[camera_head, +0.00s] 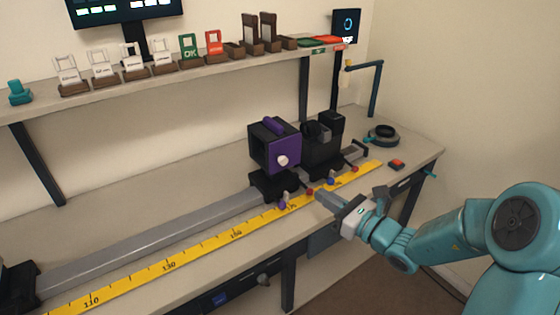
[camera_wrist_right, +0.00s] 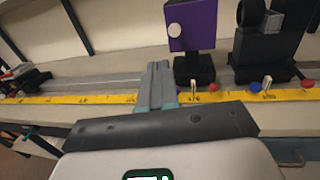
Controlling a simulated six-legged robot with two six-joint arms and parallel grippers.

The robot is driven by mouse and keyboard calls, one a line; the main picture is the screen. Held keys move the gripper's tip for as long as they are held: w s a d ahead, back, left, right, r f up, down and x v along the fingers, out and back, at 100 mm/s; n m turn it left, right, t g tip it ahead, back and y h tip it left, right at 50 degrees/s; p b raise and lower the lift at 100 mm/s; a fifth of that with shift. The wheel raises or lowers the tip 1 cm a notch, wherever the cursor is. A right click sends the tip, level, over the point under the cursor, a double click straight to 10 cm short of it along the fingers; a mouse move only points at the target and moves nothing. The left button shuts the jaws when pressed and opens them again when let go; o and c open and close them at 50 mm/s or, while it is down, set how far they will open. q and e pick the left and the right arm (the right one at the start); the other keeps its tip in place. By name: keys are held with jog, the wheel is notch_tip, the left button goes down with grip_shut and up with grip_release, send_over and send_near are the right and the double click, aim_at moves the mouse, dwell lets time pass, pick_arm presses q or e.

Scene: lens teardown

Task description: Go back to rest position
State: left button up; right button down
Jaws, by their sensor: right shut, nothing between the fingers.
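My right gripper (camera_head: 326,198) comes in from the right in the head view, near the front edge of the bench. Its fingers are closed together with nothing between them. In the right wrist view the shut fingers (camera_wrist_right: 158,84) point at the yellow scale (camera_wrist_right: 100,98) and the rail. They look to be in front of or above the scale; contact cannot be told. My left gripper is not in view.
A purple box unit (camera_head: 274,145) and a black unit (camera_head: 322,142) stand on the grey rail (camera_head: 150,236) on the bench. The yellow scale (camera_head: 236,234) runs along the front. A shelf (camera_head: 215,64) holds several small frames. A round black-and-grey part (camera_head: 383,133) sits at the back right.

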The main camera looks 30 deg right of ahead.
jog(key=s+a+f+n+g+y, duration=0.2)
jog(key=a+f+n+g+y, duration=0.25)
jog(key=a+f, duration=0.45)
jog(key=s+a+f+n+g+h, duration=0.1)
jog(key=s+a+f+n+g, duration=0.3)
jog(key=f+n, duration=0.4)
jog(key=s+a+f+n+g+h+p, duration=0.1)
jog(key=s+a+f+n+g+h, duration=0.1)
jog(key=s+a+f+n+g, duration=0.2)
jog(key=s+a+f+n+g+h, duration=0.2)
jog(key=s+a+f+n+g, duration=0.2)
jog(key=s+a+f+n, duration=0.3)
notch_tip(320, 180, down, 5)
jog(key=s+n, duration=0.3)
jog(key=n, duration=0.4)
jog(key=shift+f+n+p, duration=0.15)
jog(key=shift+n+p, duration=0.2)
jog(key=shift+g, duration=0.25)
